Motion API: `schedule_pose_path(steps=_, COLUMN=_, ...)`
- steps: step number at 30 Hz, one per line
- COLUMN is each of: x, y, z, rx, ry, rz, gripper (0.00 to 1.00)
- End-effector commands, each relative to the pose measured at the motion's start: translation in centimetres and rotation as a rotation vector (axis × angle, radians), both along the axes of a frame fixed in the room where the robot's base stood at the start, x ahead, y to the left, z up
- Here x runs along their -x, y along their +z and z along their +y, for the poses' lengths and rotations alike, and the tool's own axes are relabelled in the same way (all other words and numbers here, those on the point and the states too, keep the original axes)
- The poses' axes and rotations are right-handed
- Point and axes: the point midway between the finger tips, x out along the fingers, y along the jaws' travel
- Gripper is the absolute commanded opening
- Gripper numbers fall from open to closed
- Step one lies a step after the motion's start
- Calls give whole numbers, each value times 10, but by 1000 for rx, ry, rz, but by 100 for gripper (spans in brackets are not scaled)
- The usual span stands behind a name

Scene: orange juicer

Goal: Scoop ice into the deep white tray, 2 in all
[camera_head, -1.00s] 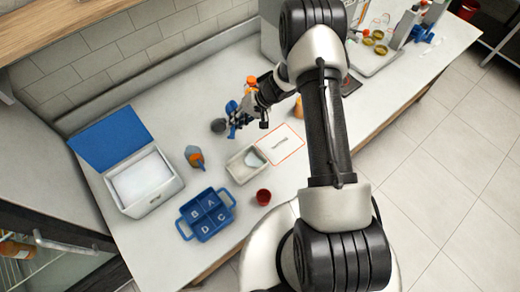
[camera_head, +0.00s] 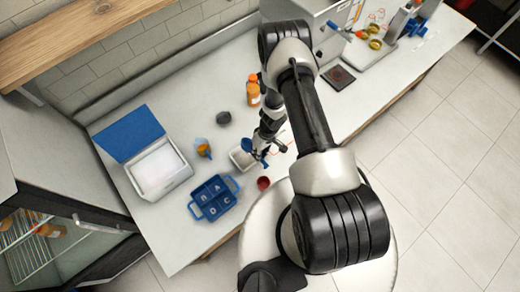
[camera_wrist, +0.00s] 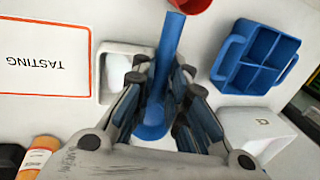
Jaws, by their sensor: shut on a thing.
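My gripper (camera_head: 265,143) is shut on a blue scoop (camera_wrist: 172,45), which also shows in the head view (camera_head: 247,145). The scoop runs lengthwise between the fingers in the wrist view. I cannot tell whether it holds ice. The deep white tray (camera_head: 238,157) is just below and left of the gripper in the head view. In the wrist view the tray (camera_wrist: 103,75) is partly hidden by the fingers and scoop. The white ice box (camera_head: 178,182) stands open at the left, its blue lid (camera_head: 128,134) raised and pale contents inside.
A blue four-part caddy (camera_head: 233,182) and a red cup (camera_head: 263,183) stand near the tray. A small cup with orange (camera_head: 203,150), a dark round object (camera_head: 223,118) and orange-capped bottles (camera_head: 254,95) stand behind. A tasting card (camera_wrist: 45,55) lies beside the tray.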

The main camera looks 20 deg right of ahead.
Motion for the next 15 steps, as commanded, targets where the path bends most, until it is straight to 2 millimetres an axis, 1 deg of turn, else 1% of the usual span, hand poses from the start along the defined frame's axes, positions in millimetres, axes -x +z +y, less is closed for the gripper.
schedule_pose_path(steps=7, x=2, y=3, z=2, rx=98, ry=-1, rz=-26, gripper=0)
schedule_pose_path(steps=9, x=-2, y=-3, z=1, rx=104, ry=-1, rz=-34, gripper=0)
schedule_pose_path(steps=15, x=-6, y=-4, z=2, rx=126, ry=-2, rz=-47, gripper=0)
